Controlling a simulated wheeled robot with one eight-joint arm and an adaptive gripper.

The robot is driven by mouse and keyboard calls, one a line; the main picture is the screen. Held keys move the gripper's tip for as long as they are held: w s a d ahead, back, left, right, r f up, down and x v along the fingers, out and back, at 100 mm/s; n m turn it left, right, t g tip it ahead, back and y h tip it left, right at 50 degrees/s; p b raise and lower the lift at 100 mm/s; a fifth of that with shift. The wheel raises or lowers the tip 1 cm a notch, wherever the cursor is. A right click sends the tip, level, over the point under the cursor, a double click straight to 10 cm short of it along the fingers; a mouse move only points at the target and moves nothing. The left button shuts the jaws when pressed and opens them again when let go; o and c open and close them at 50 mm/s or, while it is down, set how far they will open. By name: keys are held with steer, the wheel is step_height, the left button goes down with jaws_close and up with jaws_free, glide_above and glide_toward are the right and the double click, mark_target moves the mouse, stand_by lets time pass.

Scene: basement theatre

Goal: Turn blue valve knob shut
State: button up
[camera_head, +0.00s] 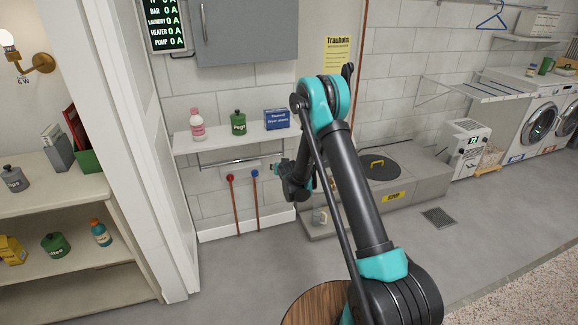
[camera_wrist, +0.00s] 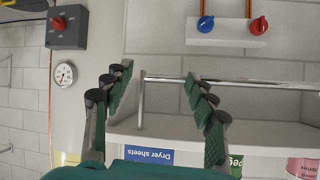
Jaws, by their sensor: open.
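The blue valve knob (camera_head: 254,173) sits on a pale wall plate above a copper pipe in the head view. It also shows at the top of the wrist view (camera_wrist: 206,24), which looks upside down. A red valve knob (camera_head: 230,177) is just left of it in the head view, and right of it in the wrist view (camera_wrist: 259,25). My gripper (camera_wrist: 158,78) is open, with nothing between its fingers and apart from the blue knob. In the head view my gripper (camera_head: 277,168) is small, just right of the blue knob, partly hidden by my arm.
A metal rail (camera_head: 232,161) runs under a white shelf (camera_head: 220,140) holding a pink bottle (camera_head: 197,125), green jar (camera_head: 238,122) and blue dryer-sheet box (camera_head: 277,119). A grey box with a red switch (camera_wrist: 68,27) and a gauge (camera_wrist: 65,74) are beside the valves. A wooden round top (camera_head: 312,305) stands in front.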

steer(key=shift+g, duration=0.3)
steer(key=shift+s+d+r, duration=0.35)
steer(key=shift+d+r, duration=0.3)
steer(key=shift+d, duration=0.1)
steer(key=shift+s+d+r, duration=0.35)
steer(key=shift+d+r, duration=0.25)
steer(key=shift+d, duration=0.1)
